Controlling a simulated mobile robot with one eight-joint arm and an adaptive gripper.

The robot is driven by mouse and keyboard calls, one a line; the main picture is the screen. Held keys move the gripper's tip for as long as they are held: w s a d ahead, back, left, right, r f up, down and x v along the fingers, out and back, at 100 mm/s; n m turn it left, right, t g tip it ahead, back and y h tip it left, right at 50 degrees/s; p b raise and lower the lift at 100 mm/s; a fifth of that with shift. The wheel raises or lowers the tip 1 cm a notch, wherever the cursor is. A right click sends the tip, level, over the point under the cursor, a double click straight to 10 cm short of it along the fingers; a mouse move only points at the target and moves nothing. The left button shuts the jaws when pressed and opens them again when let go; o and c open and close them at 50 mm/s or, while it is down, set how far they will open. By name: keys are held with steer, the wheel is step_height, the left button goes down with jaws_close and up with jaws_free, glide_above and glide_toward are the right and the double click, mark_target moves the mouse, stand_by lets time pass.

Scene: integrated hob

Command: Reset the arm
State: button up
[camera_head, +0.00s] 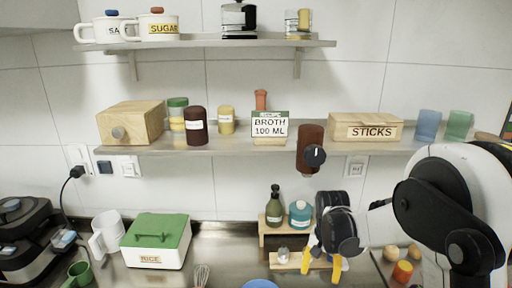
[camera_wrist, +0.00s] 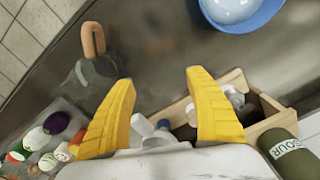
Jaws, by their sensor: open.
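My gripper (camera_head: 321,264) hangs in front of the counter at the lower right of the head view, with its two yellow fingers pointing down. In the wrist view my gripper (camera_wrist: 160,80) shows its fingers spread wide apart, with nothing between the tips. It is open and empty. My white and black arm reaches in from the right of the head view. The wooden rack (camera_head: 262,230) with a dark green bottle (camera_head: 274,207) and a teal bottle (camera_head: 300,216) stands just left of the gripper.
A blue bowl (camera_wrist: 240,12) is at the top of the wrist view. A shelf (camera_head: 225,148) holds jars and boxes above; a higher shelf (camera_head: 210,44) holds mugs.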

steer(key=s+r+n+t, duration=0.25)
steer(key=s+r, duration=0.45)
steer(key=r, duration=0.5)
steer(key=s+r+n+t, duration=0.1)
steer(key=s+r+t, duration=0.1)
steer(key=s, duration=0.4)
steer(key=s+r+n+t, duration=0.1)
steer(key=s+r+t, duration=0.1)
steer(key=s, duration=0.5)
steer(key=shift+s+r+t, duration=0.25)
steer(key=shift+r+t, duration=0.1)
